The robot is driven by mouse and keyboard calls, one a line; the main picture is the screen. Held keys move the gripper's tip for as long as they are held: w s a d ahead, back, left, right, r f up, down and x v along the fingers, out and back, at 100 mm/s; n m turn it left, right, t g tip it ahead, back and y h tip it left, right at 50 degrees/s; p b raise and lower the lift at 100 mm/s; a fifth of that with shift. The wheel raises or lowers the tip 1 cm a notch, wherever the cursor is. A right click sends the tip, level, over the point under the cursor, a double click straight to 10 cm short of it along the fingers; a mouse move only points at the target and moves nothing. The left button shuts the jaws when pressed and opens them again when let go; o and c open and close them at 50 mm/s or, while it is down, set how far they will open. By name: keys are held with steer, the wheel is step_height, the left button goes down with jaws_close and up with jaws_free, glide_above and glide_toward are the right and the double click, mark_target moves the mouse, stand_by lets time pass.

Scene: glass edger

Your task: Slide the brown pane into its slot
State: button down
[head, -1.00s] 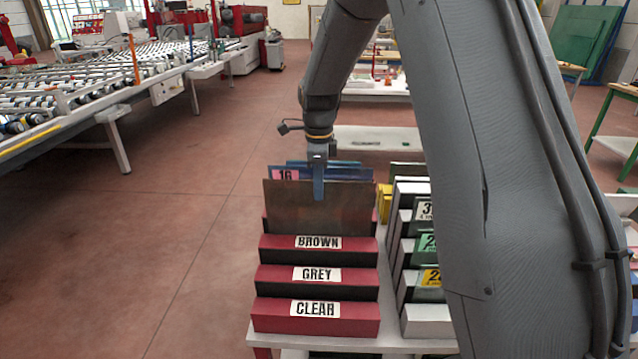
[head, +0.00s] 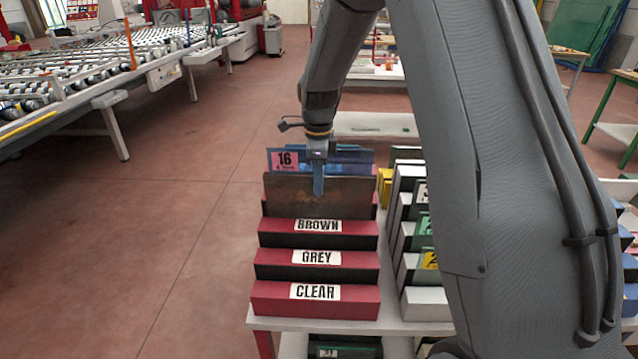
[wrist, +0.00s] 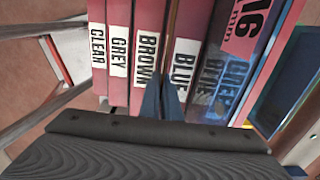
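The brown pane (head: 345,196) stands upright behind the red bar labelled BROWN (head: 270,230) in the red slotted rack (head: 275,300). My gripper (head: 318,178) is over the pane's top edge near its middle, one blue finger on its near face. In the wrist view the two fingertips (wrist: 163,100) are close together around the pane's thin edge, which runs between the BROWN and BLUE bars (wrist: 188,52). The pane's lower part is hidden behind the BROWN bar, so I cannot tell whether it touches the slot's bottom.
A blue pane with a pink 16 label (head: 284,160) stands just behind. GREY and CLEAR bars are in front. A second rack with numbered panes (head: 408,240) is close on the right. A roller table (head: 110,70) stands far left; the floor between is clear.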

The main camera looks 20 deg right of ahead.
steer(key=shift+f, duration=0.3)
stand_by(0.6)
steer(key=c, duration=1.9)
jaws_free()
steer(key=shift+s+r+b, duration=0.1)
steer(key=shift+r+b, duration=1.25)
steer(key=shift+r, duration=2.55)
steer(key=s+f+n, duration=0.3)
steer(key=s+n, duration=0.4)
steer(key=s, duration=0.1)
steer(key=s+f+n+b, duration=0.1)
steer(key=s+f+n, duration=0.2)
steer(key=s+n, duration=0.4)
steer(key=s+f+n+t, duration=0.1)
steer(key=s+f+n, duration=0.2)
steer(key=s+n, duration=0.4)
steer(key=shift+s+d+n+b, duration=0.1)
steer(key=shift+s+n+b, duration=0.25)
steer(key=shift+s, duration=1)
